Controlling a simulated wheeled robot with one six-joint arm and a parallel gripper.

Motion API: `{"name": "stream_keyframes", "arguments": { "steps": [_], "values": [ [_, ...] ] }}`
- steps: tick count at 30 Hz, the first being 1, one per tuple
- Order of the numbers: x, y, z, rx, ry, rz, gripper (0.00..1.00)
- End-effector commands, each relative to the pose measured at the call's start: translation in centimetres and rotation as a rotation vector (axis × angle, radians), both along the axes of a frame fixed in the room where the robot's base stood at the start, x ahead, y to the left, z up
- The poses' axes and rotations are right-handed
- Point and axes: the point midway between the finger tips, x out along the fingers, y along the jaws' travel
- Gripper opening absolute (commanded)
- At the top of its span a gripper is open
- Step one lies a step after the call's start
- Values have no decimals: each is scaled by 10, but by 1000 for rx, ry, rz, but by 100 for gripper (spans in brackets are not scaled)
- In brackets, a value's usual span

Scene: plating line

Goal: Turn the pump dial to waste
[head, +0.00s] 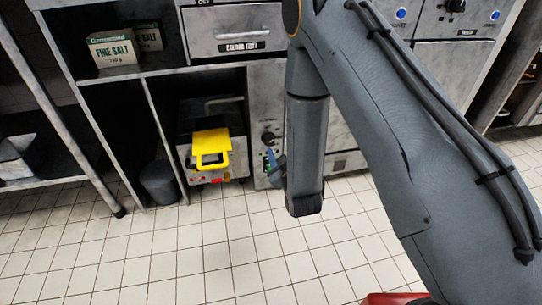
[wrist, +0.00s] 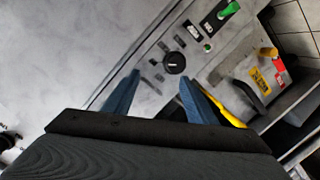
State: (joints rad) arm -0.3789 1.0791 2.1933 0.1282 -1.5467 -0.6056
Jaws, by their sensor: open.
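The pump dial, a round black knob (wrist: 174,62), sits on a grey metal panel with small dark labels around it. In the head view the dial (head: 268,137) is on the panel right of the yellow-handled unit. My gripper (wrist: 160,77) is open, its two blue fingers apart and pointing at the panel, with the dial just beyond the fingertips and nearer the right one. It seems clear of both fingers. In the head view my gripper (head: 273,161) is partly hidden by my arm. The label text is too small to read.
A green switch (wrist: 229,10) is on the same panel. A unit with a yellow handle (head: 211,142) stands left of the panel, close to my gripper. A dark bin (head: 159,183) stands farther left, and salt boxes (head: 112,48) sit on the shelf above. The tiled floor (head: 150,250) in front is clear.

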Motion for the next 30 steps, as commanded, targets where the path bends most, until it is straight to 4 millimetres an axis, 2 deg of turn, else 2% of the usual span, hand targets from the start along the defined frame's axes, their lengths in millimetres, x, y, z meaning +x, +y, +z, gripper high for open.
{"name": "stream_keyframes", "arguments": {
  "steps": [1, 6, 10, 13, 24, 30],
  "values": [
    [0, 5, -22, -9, -34, 11, 51],
    [-5, 13, -42, -27, -131, 30, 51],
    [-6, 16, -45, -33, -165, 37, 51],
    [1, 18, -45, -33, -173, 37, 51],
    [53, 33, -45, -32, -171, 37, 51],
    [66, 36, -45, -33, -169, 37, 51]
  ]
}}
